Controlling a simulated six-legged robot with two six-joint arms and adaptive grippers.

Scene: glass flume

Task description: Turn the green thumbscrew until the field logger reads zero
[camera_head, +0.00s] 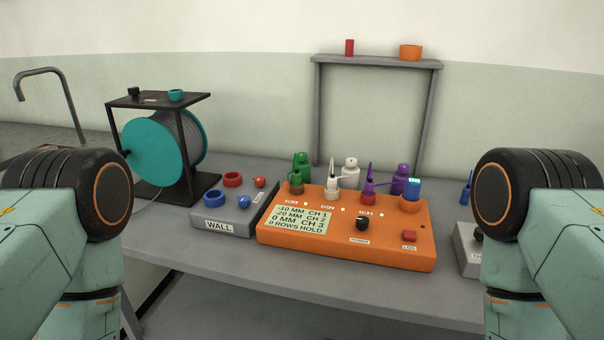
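The orange field logger (345,262) sits on the grey bench in the middle. Its screen (302,217) reads -10 MM CH 1, -20 MM CH 2, 0 MM CH 3 and 0 ROWS HOLD. The logger has a black power knob (362,224) and a red LOG button (409,236). My arms show at both sides, but neither gripper is in view.
White (350,172) and purple (402,177) pieces stand behind the logger. A grey WALL box (236,216) with red and blue rings is left of it, a teal reel (155,155) further left. A grey box (466,242) is partly hidden by my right arm. The bench front is clear.

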